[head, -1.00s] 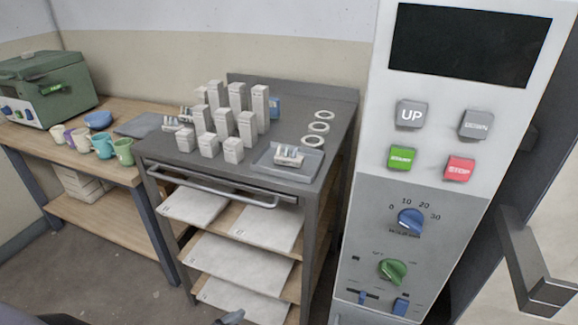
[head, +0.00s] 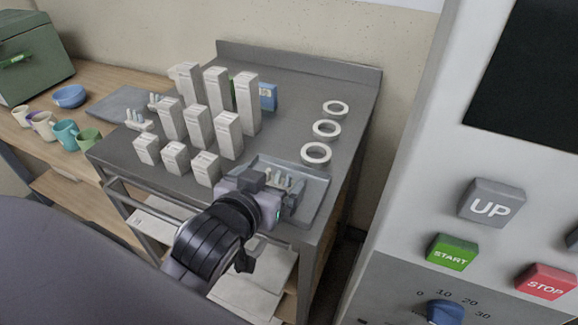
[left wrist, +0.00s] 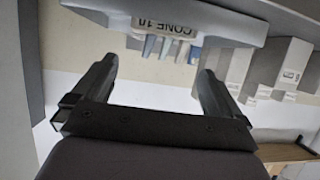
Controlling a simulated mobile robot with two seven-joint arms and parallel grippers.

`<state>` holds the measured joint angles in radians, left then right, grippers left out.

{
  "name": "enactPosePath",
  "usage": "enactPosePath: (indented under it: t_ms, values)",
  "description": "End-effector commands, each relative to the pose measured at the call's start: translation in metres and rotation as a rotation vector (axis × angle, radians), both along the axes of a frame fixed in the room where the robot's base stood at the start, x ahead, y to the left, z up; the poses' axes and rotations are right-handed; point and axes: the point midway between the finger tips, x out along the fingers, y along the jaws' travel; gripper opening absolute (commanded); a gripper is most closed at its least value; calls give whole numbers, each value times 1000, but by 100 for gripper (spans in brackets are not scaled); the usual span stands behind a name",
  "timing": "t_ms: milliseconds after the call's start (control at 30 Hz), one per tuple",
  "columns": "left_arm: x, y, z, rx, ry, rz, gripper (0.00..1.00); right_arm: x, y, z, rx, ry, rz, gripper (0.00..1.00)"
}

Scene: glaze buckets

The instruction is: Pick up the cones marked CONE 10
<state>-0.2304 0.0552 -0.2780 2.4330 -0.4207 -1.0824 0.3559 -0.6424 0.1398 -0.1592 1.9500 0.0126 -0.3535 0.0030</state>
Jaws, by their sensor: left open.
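The cones (head: 279,178) are a small white set on a grey tray (head: 313,196) at the front right of the metal table. My left gripper (head: 278,194) is at the tray's near side, partly hiding the cones. In the left wrist view its two fingers (left wrist: 155,78) are apart with nothing between them. My right gripper is not in view.
Several white posts (head: 199,127) stand left of the tray. Other small cone sets (head: 139,120) stand at the table's left. Three white rings (head: 326,128) lie behind the tray. The kiln control panel (head: 440,215) rises close on the right. A rail runs along the table's front.

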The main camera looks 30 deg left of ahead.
Motion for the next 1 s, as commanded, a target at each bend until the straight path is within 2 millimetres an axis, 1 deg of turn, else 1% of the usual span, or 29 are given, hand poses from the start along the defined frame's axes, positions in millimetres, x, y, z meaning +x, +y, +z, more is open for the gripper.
enactPosePath:
  t_ms: [133, 367, 600, 700, 1000]
  values:
    - [9, 1, -3, 3, 0, 0, 100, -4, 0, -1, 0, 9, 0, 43]
    - [26, 2, -12, 2, 1, 0, 100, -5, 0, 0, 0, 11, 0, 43]
    - [53, 4, -26, 3, -1, 0, 100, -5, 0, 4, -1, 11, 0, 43]
    - [61, 5, -29, 2, 0, 0, 100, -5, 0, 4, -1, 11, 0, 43]
    - [64, 5, -31, 1, 0, 0, 100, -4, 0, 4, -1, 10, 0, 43]
